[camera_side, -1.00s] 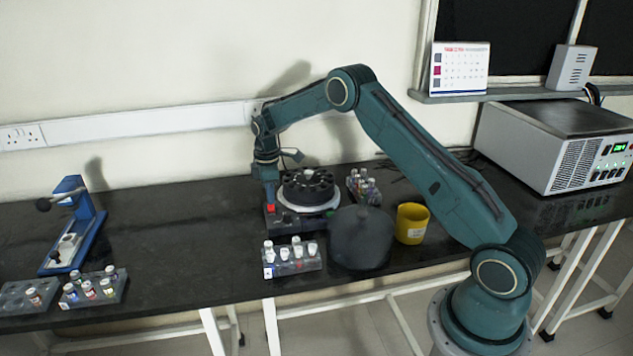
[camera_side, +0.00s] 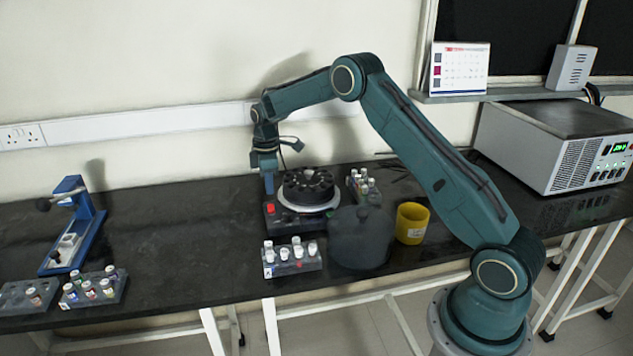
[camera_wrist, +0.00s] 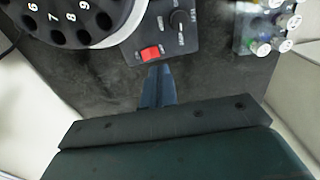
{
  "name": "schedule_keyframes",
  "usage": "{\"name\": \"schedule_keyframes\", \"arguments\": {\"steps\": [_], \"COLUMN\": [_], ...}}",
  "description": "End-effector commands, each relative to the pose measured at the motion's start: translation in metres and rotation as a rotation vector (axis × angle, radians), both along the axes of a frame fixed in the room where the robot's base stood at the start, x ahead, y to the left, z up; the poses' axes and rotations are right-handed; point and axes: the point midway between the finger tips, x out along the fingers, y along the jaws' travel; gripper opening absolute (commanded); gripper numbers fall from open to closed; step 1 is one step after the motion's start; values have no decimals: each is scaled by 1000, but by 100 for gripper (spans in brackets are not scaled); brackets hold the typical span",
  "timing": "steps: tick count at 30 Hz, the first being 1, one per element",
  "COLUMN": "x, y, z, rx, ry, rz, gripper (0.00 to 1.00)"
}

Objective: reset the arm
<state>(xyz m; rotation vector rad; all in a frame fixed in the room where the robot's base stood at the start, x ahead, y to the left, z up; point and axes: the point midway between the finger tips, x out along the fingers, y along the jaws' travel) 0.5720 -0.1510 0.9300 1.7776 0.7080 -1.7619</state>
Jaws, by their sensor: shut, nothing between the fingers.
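My gripper (camera_side: 268,184) points down above the left end of the black centrifuge base, with its fingers shut and nothing between them. In the wrist view my gripper (camera_wrist: 158,72) shows as closed blue-grey fingers just short of the red switch (camera_wrist: 150,54). The centrifuge (camera_side: 308,190) has a black rotor with numbered holes on a white ring; the wrist view shows part of the rotor (camera_wrist: 62,18) at the upper left. The red switch also shows in the side view (camera_side: 270,209). I cannot tell the exact gap between fingertips and panel.
A vial rack (camera_side: 292,258) and a dark grey lid (camera_side: 361,238) stand in front; a yellow cup (camera_side: 411,223) is right of the lid. Another vial rack (camera_side: 364,186) is behind. A blue press (camera_side: 74,225) and racks (camera_side: 93,288) are at left. Bench between is clear.

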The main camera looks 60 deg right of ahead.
Motion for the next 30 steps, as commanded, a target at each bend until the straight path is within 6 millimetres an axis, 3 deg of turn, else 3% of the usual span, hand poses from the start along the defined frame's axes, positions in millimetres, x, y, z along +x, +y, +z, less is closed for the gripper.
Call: {"name": "schedule_keyframes", "arguments": {"steps": [8, 14, 21, 30], "x": [-19, -43, -81, -136], "y": [21, 40, 62, 88], "z": [59, 106, 155, 202], "rx": [-9, -11, -7, 9], "ry": [-50, -94, -147, -214], "rz": [-70, -140, -223, -326], "gripper": [0, 0, 0, 0]}}
